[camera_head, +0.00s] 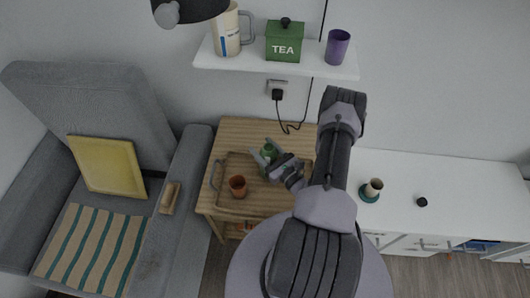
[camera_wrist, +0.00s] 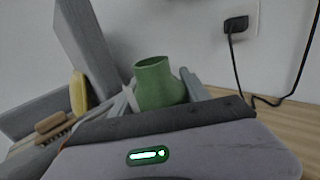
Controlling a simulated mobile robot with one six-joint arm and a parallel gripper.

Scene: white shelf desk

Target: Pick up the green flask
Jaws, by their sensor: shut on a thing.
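The green flask (camera_head: 268,150) is at the wooden side table, above or on the tray near its back middle. My gripper (camera_head: 264,158) is shut on it, with one finger on each side. In the wrist view the green flask (camera_wrist: 158,84) stands roughly upright between the fingers (camera_wrist: 160,92), its open mouth showing at the top. Its lower part is hidden by my gripper. I cannot tell whether its base touches the tray.
A terracotta cup (camera_head: 238,187) stands on the wooden tray (camera_head: 226,163), left of my gripper. A grey armchair (camera_head: 190,165) is to the left. A shelf (camera_head: 205,57) hangs above with a mug, a green tea box and a purple cup. A white cabinet (camera_head: 440,180) is right.

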